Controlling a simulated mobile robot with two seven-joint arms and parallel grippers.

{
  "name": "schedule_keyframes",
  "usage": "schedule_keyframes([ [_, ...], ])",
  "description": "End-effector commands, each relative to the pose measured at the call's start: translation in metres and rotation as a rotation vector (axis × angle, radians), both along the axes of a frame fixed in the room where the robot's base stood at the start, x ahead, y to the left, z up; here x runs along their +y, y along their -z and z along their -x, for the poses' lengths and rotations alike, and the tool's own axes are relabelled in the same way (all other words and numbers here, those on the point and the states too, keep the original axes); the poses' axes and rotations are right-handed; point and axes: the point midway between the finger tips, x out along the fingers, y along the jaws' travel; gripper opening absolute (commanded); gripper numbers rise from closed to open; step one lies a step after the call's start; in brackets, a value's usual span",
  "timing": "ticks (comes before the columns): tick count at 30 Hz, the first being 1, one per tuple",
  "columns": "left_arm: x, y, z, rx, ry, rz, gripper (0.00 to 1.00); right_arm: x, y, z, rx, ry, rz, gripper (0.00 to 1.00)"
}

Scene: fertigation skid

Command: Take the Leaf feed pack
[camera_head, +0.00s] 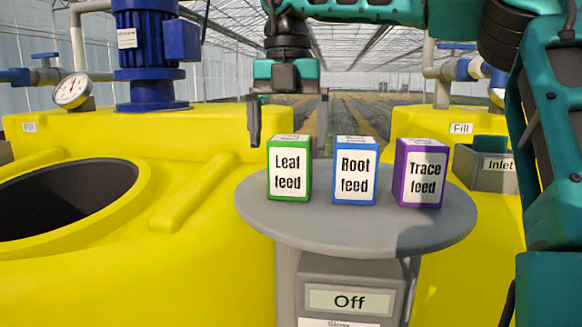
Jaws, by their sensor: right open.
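The Leaf feed pack (289,169) is a green box with a white label, upright at the left of a round grey table (355,232). My right gripper (288,125) is above and behind it, pointing down, with its two fingers spread wide and nothing between them. The left finger hangs clear to the left of the pack. The right finger's lower end is partly hidden behind the packs. The gripper appears apart from the Leaf feed pack. My left gripper is not in view.
A blue Root feed pack (355,172) and a purple Trace feed pack (420,174) stand to the right on the same table. A yellow tank (130,270) with a dark round opening is at left. A grey Inlet box (486,167) is at right. My right arm fills the right edge.

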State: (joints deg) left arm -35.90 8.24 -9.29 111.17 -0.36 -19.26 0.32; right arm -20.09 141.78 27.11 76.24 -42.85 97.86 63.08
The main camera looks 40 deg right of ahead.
Motion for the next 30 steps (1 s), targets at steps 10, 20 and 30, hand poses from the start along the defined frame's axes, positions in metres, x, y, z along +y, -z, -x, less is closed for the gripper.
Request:
schedule_keyframes([
  [10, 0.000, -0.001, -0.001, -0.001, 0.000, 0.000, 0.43, -0.006, 0.040, 0.001, 0.002, -0.003, -0.003, 0.99],
  [20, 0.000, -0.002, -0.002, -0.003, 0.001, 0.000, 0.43, -0.006, 0.055, 0.001, -0.001, -0.001, -0.001, 0.99],
  [30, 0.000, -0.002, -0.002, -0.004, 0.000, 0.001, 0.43, -0.006, 0.055, 0.001, -0.001, -0.001, -0.001, 0.73],
])
